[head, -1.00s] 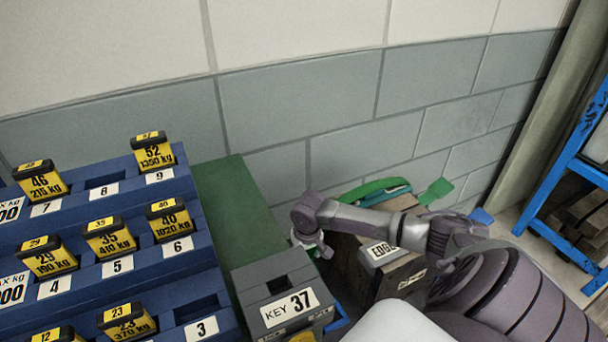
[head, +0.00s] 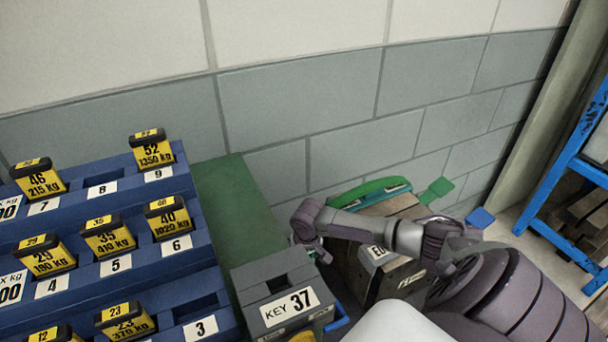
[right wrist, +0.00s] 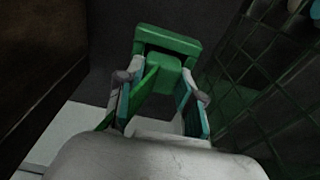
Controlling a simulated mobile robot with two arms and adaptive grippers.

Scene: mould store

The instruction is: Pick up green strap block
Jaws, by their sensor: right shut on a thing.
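In the right wrist view a green block (right wrist: 168,46) with a raised rim sits at the far end of my right gripper (right wrist: 160,92). The gripper's teal-padded fingers are shut on it, one on each side. In the head view my right arm reaches in from the right. Its wrist hangs beside the grey KEY 37 box, and the fingertips and the held block are mostly hidden there. My left gripper is not in view.
The grey KEY 37 box (head: 262,293) stands close left of my right wrist. A blue stepped rack (head: 112,262) of yellow-labelled blocks fills the left. A wooden block with a green strap (head: 372,190) lies behind the arm. A blue frame (head: 562,185) stands right.

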